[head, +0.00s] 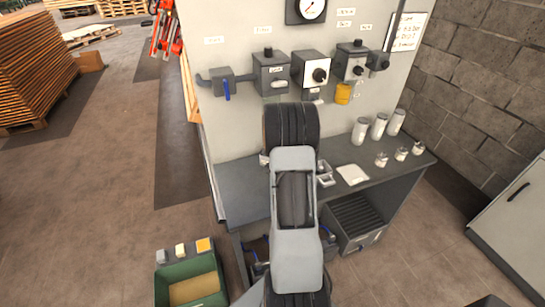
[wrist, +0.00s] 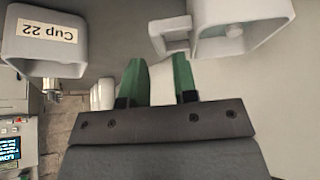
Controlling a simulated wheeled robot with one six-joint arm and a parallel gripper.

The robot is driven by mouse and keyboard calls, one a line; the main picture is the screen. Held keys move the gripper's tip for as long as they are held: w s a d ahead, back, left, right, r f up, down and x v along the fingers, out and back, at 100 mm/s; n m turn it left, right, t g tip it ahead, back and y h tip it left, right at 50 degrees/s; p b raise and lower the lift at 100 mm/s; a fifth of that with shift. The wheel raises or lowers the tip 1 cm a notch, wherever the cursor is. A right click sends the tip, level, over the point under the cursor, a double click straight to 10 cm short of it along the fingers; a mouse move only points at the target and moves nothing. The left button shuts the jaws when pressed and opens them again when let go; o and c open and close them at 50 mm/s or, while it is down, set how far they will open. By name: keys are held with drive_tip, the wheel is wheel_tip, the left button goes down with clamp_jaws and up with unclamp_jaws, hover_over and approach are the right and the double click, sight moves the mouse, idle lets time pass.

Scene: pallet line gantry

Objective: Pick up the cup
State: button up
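In the wrist view, my gripper (wrist: 159,72) has two green fingers set apart with an empty gap between them. A pale cup with a squarish handle (wrist: 240,22) is at the upper right, its handle just beyond the fingertips. I cannot tell whether they touch. A second pale, squarish vessel labelled "Cup 22" (wrist: 42,48) is at the upper left, apart from the fingers. In the head view, pale vessels (head: 324,176) show on the grey bench just right of my arm. My arm hides the fingers there.
The bench (head: 243,190) also holds a white flat item (head: 353,174), several pale canisters (head: 361,131) and small jars (head: 381,160). A panel with valves and switch boxes (head: 311,70) rises behind. A green bin (head: 190,283) stands at lower left. Floor at left is open.

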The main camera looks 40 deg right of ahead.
drive_tip(key=shift+p+x, duration=0.4)
drive_tip(key=shift+x, duration=2.1)
drive_tip(key=shift+c, duration=0.3)
clamp_jaws()
